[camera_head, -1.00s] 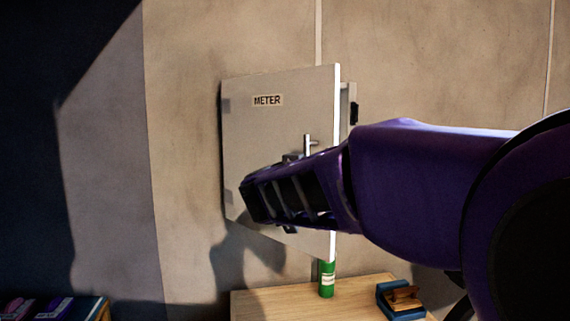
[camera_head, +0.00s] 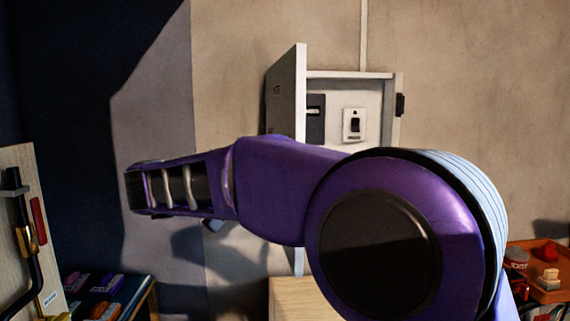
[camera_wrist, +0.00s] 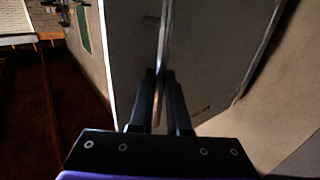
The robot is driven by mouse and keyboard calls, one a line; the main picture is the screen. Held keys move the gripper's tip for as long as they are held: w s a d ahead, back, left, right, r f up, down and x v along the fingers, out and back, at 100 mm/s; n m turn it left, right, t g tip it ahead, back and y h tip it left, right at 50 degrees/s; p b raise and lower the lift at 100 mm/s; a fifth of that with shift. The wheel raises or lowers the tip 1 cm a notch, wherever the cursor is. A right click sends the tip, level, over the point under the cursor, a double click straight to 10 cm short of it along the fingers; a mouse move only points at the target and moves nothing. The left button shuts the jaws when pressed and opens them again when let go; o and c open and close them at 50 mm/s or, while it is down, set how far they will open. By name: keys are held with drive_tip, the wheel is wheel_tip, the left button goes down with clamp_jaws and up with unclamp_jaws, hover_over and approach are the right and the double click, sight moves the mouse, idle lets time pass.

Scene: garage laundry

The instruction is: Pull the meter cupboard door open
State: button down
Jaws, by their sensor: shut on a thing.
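The meter cupboard door (camera_head: 287,95) stands swung out to the left, seen nearly edge-on in the head view, and the cupboard's inside shows. In the wrist view, the pale door panel (camera_wrist: 215,60) with a small dark label fills the middle and right. My gripper (camera_wrist: 161,75) is shut on the door's handle (camera_wrist: 163,35), a thin bar running up between the two black fingers. In the head view my purple arm crosses in front of the door's lower part and hides the handle and the fingers.
Inside the cupboard are a dark meter unit (camera_head: 316,112) and a white switch box (camera_head: 354,125). A dark catch (camera_head: 400,105) sits on the right frame. A wooden worktop (camera_head: 292,300) is below. A panel with a black pipe (camera_head: 28,250) stands at left; an orange tray (camera_head: 548,292) is at right.

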drive_tip(key=shift+a+r, duration=0.15)
drive_tip(key=shift+r, duration=0.1)
drive_tip(key=c, duration=1.3)
unclamp_jaws()
drive_tip(key=o, duration=0.4)
drive_tip(key=shift+w+f, duration=0.1)
drive_tip(key=shift+w, duration=0.1)
drive_tip(key=shift+s+f, duration=0.1)
drive_tip(key=v, duration=1.7)
drive_tip(key=shift+s, duration=0.15)
drive_tip(key=shift+a, duration=0.15)
